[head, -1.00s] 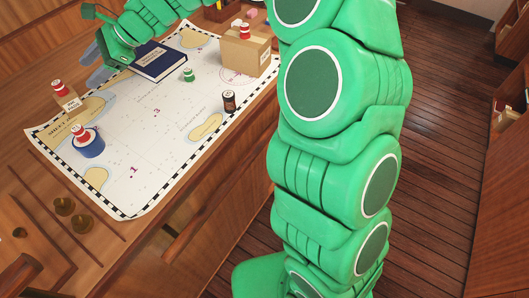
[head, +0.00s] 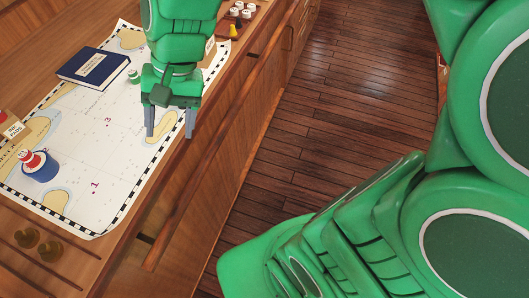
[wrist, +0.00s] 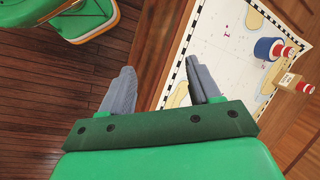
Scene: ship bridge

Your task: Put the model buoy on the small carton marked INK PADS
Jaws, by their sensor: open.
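My gripper (head: 170,130) is open and empty. In the head view it hangs over the chart's right edge; its fingers also show in the wrist view (wrist: 161,78). Another red-and-white buoy (wrist: 305,88) is on or against that carton (wrist: 289,80); I cannot tell which.
A chart (head: 85,185) covers the desk. A blue book (head: 93,68) and a small green buoy-like piece (head: 133,76) lie on its far part. Open wooden floor (head: 330,100) is to the right. My arm blocks part of the desk.

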